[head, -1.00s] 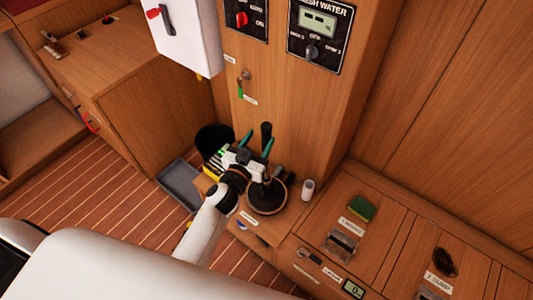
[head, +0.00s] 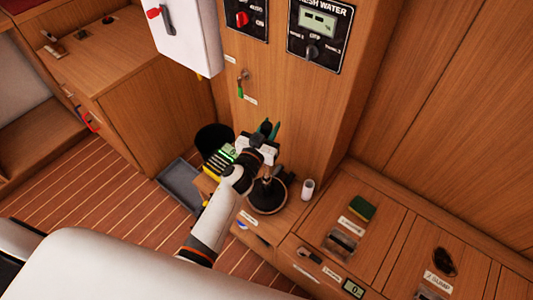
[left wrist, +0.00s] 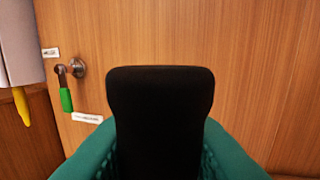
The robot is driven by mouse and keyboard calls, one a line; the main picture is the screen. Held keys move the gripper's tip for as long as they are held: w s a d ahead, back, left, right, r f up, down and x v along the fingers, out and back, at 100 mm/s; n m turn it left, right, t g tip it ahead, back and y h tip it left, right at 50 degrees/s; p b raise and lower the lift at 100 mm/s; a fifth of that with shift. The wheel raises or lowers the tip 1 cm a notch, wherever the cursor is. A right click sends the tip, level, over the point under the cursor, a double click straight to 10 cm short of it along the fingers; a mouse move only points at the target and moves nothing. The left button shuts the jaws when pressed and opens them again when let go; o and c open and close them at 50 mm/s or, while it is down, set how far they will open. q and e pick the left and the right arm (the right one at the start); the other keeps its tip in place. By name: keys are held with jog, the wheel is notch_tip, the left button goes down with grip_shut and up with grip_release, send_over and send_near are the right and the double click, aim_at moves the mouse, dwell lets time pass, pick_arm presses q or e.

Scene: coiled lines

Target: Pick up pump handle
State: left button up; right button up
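The pump handle is a black, flat-topped grip (left wrist: 162,120) that fills the middle of the left wrist view. In the head view its dark top (head: 265,126) shows just beyond my left gripper (head: 268,131). The gripper's green fingers lie close against both sides of the handle, shut on it. The handle's lower part is hidden by the gripper and wrist. The round dark pump base (head: 267,197) stands on the low wooden counter below. I cannot tell whether handle and base are joined. My right gripper is not in view.
A wooden column rises behind, with a valve and green lever (head: 241,85). A black bin (head: 212,137) and grey tray (head: 178,183) are left of the counter. A white cylinder (head: 307,189) stands right of the pump. A sponge (head: 361,207) lies farther right.

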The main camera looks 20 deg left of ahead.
pick_arm(q)
grip_shut()
jog(key=shift+r, duration=0.1)
notch_tip(320, 180, up, 10)
jog(key=p, duration=0.4)
